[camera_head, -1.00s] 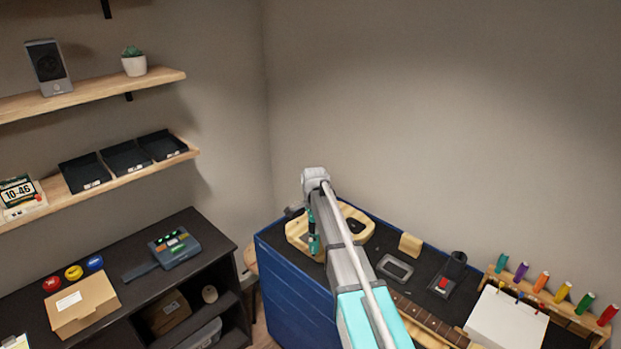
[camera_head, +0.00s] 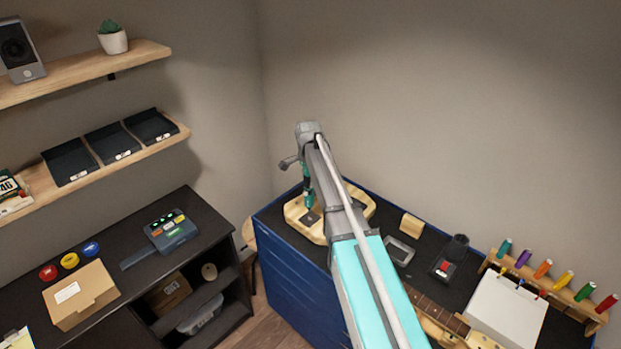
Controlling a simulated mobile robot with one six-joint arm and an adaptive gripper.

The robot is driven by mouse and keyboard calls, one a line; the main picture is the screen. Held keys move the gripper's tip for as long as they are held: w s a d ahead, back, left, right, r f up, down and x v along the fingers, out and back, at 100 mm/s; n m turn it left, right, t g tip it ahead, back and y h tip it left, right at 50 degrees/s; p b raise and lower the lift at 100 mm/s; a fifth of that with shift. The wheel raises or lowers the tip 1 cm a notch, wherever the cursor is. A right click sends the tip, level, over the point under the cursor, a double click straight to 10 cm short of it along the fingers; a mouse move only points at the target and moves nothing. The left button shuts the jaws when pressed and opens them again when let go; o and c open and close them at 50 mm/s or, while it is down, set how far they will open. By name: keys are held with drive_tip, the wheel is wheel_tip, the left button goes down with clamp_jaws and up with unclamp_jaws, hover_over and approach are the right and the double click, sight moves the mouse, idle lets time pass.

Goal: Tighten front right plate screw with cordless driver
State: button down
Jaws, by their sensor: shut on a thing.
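A teal cordless driver (camera_head: 308,192) points down over the left part of a pale wooden guitar body (camera_head: 298,221) on the blue bench. My gripper (camera_head: 290,163) is at the far end of my arm, above the guitar body, small in view and partly hidden by my arm. It is shut on the driver. The driver's tip is close to a dark plate (camera_head: 309,217) on the guitar body; I cannot tell whether it touches. The plate screws are too small to make out.
The blue bench (camera_head: 290,262) also holds a dark stand with a red button (camera_head: 445,266), a grey-framed tray (camera_head: 400,251), a wood block (camera_head: 411,225), a white box (camera_head: 507,311) and a rack of coloured handles (camera_head: 545,285). A dark cabinet (camera_head: 135,235) stands left.

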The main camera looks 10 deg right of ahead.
sight(309, 191)
drive_tip(key=shift+f, duration=0.25)
drive_tip(key=shift+f+b, duration=2.4)
drive_tip(key=shift+b, duration=0.2)
drive_tip(key=shift+s+f+b, duration=0.1)
drive_tip(key=shift+f+b, duration=0.35)
drive_tip(key=shift+b, duration=0.05)
idle(1.3)
drive_tip(key=shift+r, duration=0.1)
drive_tip(key=shift+r+p, duration=0.3)
drive_tip(key=shift+p, duration=0.1)
drive_tip(key=shift+r, duration=0.1)
idle(0.3)
